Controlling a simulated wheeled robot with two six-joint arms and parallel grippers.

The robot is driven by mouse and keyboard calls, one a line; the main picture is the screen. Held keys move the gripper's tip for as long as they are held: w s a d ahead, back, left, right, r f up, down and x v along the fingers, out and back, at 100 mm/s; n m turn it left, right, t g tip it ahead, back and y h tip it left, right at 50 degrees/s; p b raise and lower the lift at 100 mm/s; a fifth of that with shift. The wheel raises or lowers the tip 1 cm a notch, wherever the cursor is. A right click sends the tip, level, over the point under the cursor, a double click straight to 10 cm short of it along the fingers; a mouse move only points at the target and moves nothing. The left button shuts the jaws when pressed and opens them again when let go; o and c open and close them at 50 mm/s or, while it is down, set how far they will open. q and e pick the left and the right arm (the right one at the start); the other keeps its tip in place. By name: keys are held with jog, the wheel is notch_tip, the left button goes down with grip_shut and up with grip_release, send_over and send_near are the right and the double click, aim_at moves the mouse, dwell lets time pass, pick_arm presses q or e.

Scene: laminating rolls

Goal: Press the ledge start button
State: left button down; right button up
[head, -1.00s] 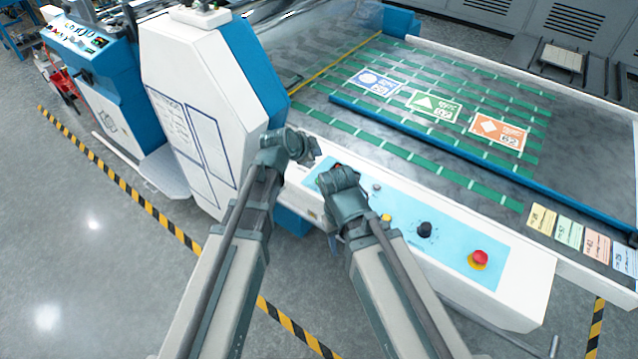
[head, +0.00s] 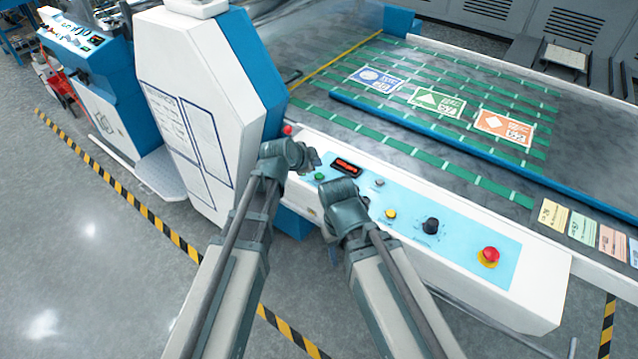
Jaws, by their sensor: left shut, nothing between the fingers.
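The ledge is the white front edge of the machine, with a light blue control panel (head: 460,241) on it. A green button (head: 320,177) is at the panel's left end, beside a dark display with red digits (head: 346,168). I cannot read a label on the button. My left gripper (head: 314,161) is just above and left of the green button in the picture, shut and empty; I see no contact. My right gripper (head: 334,252) is at the ledge's front, mostly hidden by its own wrist, so its fingers cannot be judged.
Other panel controls are a small silver button (head: 380,183), a yellow button (head: 391,214), a black knob (head: 430,226) and a red mushroom button (head: 489,256). A white and blue housing (head: 190,100) stands left. Printed cards (head: 436,102) lie on the bed behind.

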aim_at(319, 176)
pick_arm(q)
jog(key=shift+f+b, duration=0.6)
jog(key=shift+f, duration=0.45)
pick_arm(e)
jog(key=shift+f, duration=1.1)
pick_arm(q)
jog(key=shift+f+b, duration=0.4)
pick_arm(e)
jog(key=shift+f, duration=0.4)
